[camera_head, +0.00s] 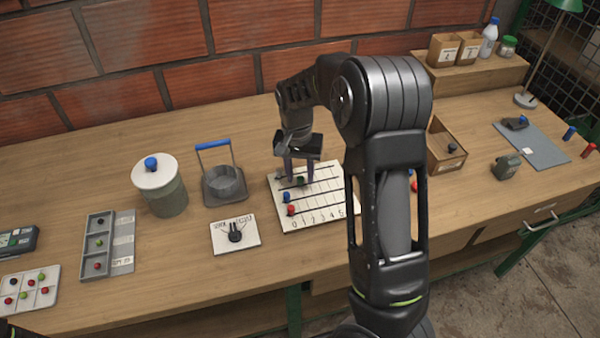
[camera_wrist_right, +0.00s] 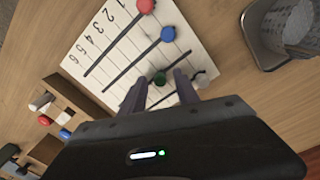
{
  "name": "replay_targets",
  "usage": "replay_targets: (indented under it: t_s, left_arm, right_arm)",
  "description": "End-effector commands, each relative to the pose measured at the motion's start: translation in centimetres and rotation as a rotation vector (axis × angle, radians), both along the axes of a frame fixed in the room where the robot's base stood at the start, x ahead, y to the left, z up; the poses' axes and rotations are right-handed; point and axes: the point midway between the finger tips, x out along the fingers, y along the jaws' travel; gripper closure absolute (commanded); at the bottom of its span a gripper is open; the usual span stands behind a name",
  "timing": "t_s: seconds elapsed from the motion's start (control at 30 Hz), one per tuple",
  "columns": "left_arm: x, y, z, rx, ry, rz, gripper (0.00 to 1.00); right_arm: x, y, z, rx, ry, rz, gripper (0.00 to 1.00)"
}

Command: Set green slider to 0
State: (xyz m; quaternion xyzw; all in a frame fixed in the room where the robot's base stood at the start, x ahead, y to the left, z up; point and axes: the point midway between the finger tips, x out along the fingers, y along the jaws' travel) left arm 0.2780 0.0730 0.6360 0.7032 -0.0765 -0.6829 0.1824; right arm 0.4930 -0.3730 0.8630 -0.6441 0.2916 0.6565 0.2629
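The white slider board (camera_head: 327,212) lies on the table, with dark tracks and a number scale along its near edge. The green slider knob (camera_head: 300,181) is on an upper track, a little right of the blue and red knobs. My right gripper (camera_head: 299,174) is over the board, pointing down. In the wrist view its two fingers (camera_wrist_right: 160,88) stand on either side of the green knob (camera_wrist_right: 159,78), with gaps showing, so it is open. I cannot tell exactly which number the green knob is at. My left gripper is not in view.
The blue knob (camera_head: 286,197) and red knob (camera_head: 291,210) are on nearer tracks. A dial plate (camera_head: 247,243) and a metal cup stand with blue handle (camera_head: 224,184) are left of the board. A wooden box (camera_head: 445,152) is right.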

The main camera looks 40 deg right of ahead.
Motion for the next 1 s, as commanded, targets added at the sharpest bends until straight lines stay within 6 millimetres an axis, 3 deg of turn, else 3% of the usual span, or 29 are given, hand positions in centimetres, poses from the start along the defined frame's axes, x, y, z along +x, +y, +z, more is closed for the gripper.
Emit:
replay_targets:
  t_s: [0.43,1.0]
  left_arm:
    - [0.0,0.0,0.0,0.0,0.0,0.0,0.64]
    - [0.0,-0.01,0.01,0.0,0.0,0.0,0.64]
  right_arm:
    - [0.03,0.0,0.05,-0.001,-0.001,0.0,1.0]
    - [0.04,-0.01,0.07,-0.001,-0.001,0.0,1.0]
